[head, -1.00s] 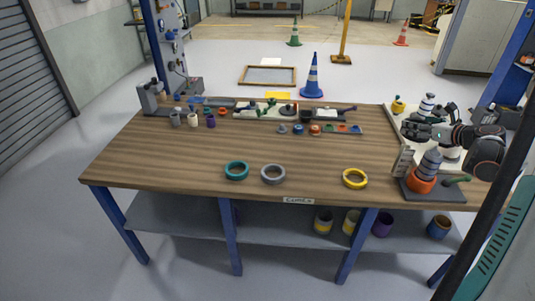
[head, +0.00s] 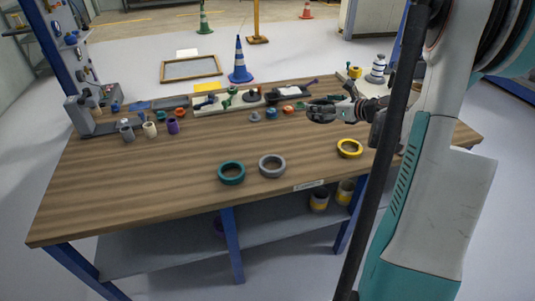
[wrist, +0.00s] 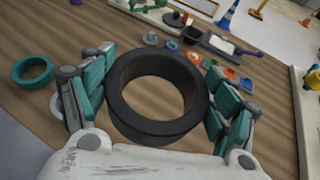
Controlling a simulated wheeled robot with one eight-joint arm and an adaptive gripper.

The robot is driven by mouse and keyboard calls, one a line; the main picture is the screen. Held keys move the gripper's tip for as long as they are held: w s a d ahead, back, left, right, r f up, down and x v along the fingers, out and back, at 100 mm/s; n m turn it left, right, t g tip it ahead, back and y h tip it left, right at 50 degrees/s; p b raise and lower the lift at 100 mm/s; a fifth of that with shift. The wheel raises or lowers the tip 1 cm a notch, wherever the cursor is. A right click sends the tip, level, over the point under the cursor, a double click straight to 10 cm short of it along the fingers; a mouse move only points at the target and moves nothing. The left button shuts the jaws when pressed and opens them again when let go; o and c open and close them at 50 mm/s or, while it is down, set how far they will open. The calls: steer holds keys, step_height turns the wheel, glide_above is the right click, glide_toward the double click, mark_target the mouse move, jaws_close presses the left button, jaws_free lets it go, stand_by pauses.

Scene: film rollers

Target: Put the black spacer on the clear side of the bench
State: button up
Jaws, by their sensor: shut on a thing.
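The black spacer (wrist: 158,128) is a thick black ring held between the teal-padded fingers of my gripper (wrist: 157,92) in the wrist view. In the head view my gripper (head: 340,112) is over the right part of the bench (head: 110,190), with the dark spacer (head: 321,111) at its tip. It appears raised above the wood. The bare front-left of the bench top is clear of objects. Part of my arm hides the bench's right end in the head view.
A teal ring (head: 231,172), a grey ring (head: 272,166) and a yellow ring (head: 349,148) lie near the front edge. Small coloured parts and trays (head: 228,99) line the back edge. Cups (head: 150,129) and a grey fixture (head: 82,115) stand at the back left.

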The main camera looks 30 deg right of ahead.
mark_target(315, 158)
step_height(315, 158, down, 20)
steer(key=b, duration=0.7)
steer(key=shift+d, duration=0.1)
steer(key=shift+f, duration=0.15)
steer(key=o, duration=1.2)
steer(key=shift+r, duration=0.2)
steer(key=p+v, duration=0.3)
steer(key=v, duration=0.9)
steer(key=shift+p, duration=0.3)
